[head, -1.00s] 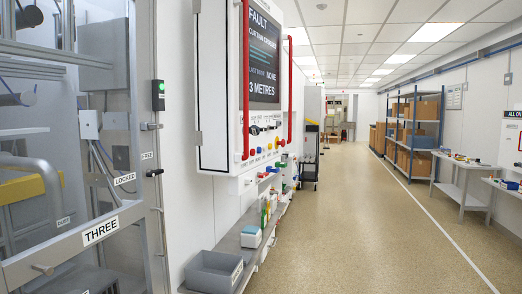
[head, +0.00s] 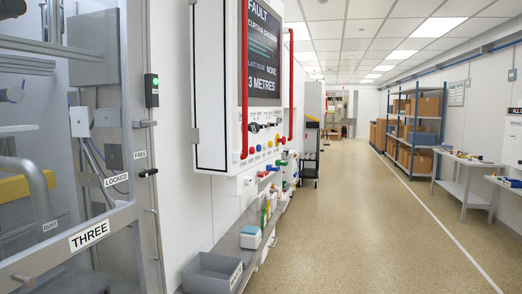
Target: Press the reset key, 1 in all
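The control cabinet (head: 212,90) stands on the left wall, seen at a slant. Its dark screen (head: 264,55) reads "FAULT", "NONE" and "3 METRES". Below the screen are dark knobs (head: 254,127) and a row of small coloured buttons (head: 262,147). Their labels are too small to read, so I cannot tell which one is the reset key. A red rail runs down each side of the screen. Neither of my grippers shows in the head view.
A low shelf with a grey bin (head: 210,272) runs below the cabinet. The aisle floor (head: 370,230) is clear. Shelving and benches line the right wall.

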